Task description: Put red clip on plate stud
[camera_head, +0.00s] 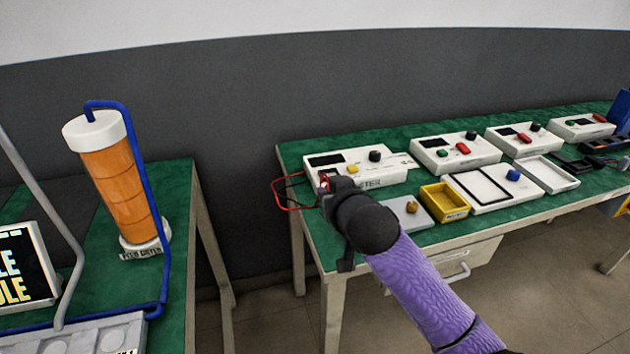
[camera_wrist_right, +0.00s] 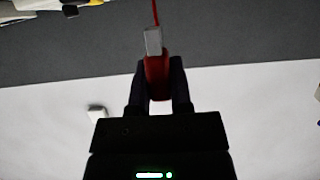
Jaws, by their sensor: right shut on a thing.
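My right gripper (camera_head: 331,186) is above the front left part of the green-topped bench, in front of a white meter box (camera_head: 380,174). In the wrist view the right gripper (camera_wrist_right: 158,82) is shut on the red clip (camera_wrist_right: 157,72), whose grey end points away from the fingers. A red wire (camera_wrist_right: 155,12) runs from the clip's far end. A grey plate (camera_head: 398,222) with a brownish knob-like stud (camera_head: 411,207) lies right of my gripper. My left gripper is not in view.
A yellow tray (camera_head: 444,213) stands right of the plate. More white boxes (camera_head: 455,153) line the bench behind. A second green table at left holds an orange canister (camera_head: 120,186) within a blue tube. A gap separates the tables.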

